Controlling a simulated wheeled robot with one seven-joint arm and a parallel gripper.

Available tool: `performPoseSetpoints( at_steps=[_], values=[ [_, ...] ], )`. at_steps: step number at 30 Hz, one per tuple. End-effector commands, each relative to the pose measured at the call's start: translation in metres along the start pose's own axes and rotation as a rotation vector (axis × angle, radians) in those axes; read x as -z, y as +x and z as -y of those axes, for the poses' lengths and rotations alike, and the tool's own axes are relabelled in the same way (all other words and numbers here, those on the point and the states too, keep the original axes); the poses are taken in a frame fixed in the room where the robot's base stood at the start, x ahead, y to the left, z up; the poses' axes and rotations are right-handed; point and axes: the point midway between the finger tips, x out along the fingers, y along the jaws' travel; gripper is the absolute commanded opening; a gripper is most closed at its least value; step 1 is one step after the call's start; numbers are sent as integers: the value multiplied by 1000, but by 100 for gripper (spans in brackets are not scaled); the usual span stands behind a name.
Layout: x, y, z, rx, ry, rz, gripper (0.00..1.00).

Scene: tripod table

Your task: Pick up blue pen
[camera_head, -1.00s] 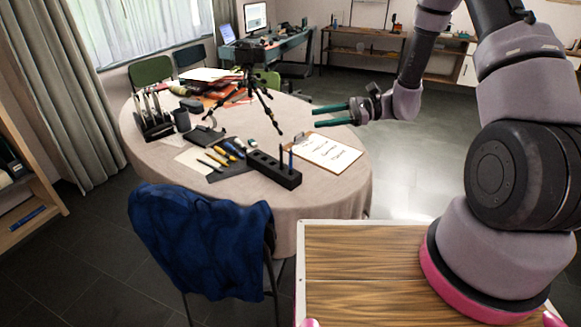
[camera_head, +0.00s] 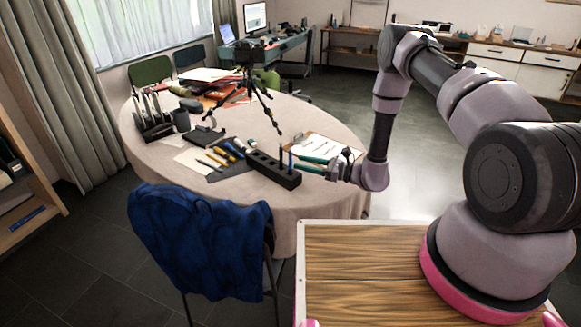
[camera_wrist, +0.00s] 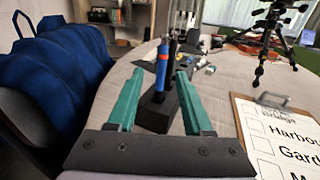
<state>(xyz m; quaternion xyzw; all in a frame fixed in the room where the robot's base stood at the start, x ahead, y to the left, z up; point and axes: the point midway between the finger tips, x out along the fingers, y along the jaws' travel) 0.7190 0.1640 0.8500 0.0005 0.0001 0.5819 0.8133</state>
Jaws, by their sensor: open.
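The blue pen (camera_head: 290,161) stands upright in the black block holder (camera_head: 262,166) on the round table. In the wrist view the blue pen (camera_wrist: 161,66) has an orange band, and the black holder (camera_wrist: 157,114) is below it. My gripper (camera_head: 299,163) is at the right end of the holder, open, with its teal fingers pointing at the pen. In the wrist view my gripper (camera_wrist: 160,74) has the pen lined up between its fingertips, with visible gaps on both sides. I cannot tell whether the tips reach past the pen.
A dark pen (camera_wrist: 173,45) stands close behind the blue pen. A clipboard (camera_wrist: 288,135) lies at the right, under my arm. A chair with a blue jacket (camera_head: 200,240) stands in front of the table. A tripod (camera_head: 245,85) stands farther back.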

Motion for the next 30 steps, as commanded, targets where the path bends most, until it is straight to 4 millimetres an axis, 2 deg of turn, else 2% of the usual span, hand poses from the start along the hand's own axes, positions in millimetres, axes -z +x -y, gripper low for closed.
performPoseSetpoints(
  at_steps=[12, 20, 23, 24, 30],
  values=[
    [2, 50, 2, -2, -2, -1, 51],
    [2, 53, 3, 0, -1, 0, 51],
    [2, 53, 3, 0, -1, 0, 16],
    [2, 53, 3, 0, -1, 0, 1],
    [2, 53, 3, 0, -1, 0, 0]
  ],
)
